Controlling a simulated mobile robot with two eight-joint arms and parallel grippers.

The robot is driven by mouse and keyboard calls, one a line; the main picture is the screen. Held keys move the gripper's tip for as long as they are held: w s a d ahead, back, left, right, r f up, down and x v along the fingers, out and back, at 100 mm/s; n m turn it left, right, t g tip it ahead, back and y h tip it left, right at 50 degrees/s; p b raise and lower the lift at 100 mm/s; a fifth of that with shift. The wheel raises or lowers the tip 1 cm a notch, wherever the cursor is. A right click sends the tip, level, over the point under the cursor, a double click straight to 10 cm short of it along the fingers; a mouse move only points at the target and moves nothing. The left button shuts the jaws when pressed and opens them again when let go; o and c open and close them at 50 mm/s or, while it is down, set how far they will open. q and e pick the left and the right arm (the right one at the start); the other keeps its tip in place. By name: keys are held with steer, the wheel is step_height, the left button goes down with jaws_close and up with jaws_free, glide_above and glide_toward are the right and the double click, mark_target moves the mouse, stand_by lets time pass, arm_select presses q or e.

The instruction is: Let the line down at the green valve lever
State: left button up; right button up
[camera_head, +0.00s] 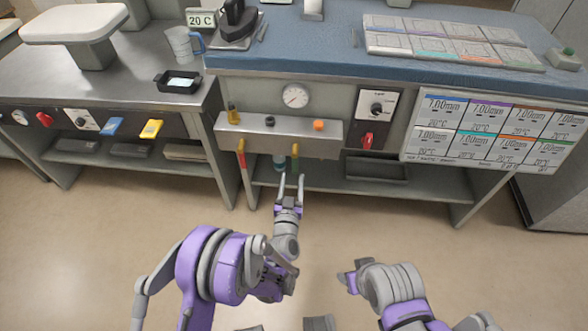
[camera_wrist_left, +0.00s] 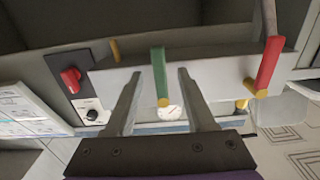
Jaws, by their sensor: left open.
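The green valve lever (camera_wrist_left: 159,72) hangs from the front of a grey valve box (camera_head: 228,133). It has a yellow end and also shows in the head view (camera_head: 295,153). My left gripper (camera_head: 291,178) is open in front of the box. In the wrist view its two fingers stand either side of the green lever, with gaps visible; I cannot tell how far the lever reaches between them. A red lever (camera_wrist_left: 268,64) with a yellow end hangs from the same box, also in the head view (camera_head: 242,158). My right arm is low in the head view; its fingers are not clear.
A round gauge (camera_head: 295,96) is above the box; its reading is too small. A red knob (camera_head: 367,141) sits under a dial panel to the right. A blue-topped bench (camera_head: 300,45) is above, with a low shelf (camera_head: 430,190) below. The floor in front is clear.

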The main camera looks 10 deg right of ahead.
arm_select(q)
steer(key=v, duration=0.5)
steer(key=shift+s, duration=0.15)
arm_select(e)
steer(key=shift+r, duration=0.25)
arm_select(q)
steer(key=s+a+r+g, duration=0.4)
steer(key=a+r+g, duration=0.2)
steer(key=a+r, duration=0.35)
steer(key=s+a+n+g+y, duration=0.2)
steer(key=s+a+g+y, duration=0.15)
steer(key=s+a, duration=0.65)
steer(key=s+a+n+g+y, duration=0.15)
steer(key=s+a+g, duration=0.35)
steer(key=s, duration=0.9)
step_height(320, 180, up, 24)
steer(key=w+t+p, duration=0.1)
steer(key=t+p, duration=0.1)
steer(key=p, duration=2)
steer(key=shift+a+r, duration=0.15)
steer(key=shift+a, duration=0.3)
arm_select(e)
step_height(320, 180, up, 25)
steer(key=w+t, duration=0.1)
steer(key=shift+w, duration=0.15)
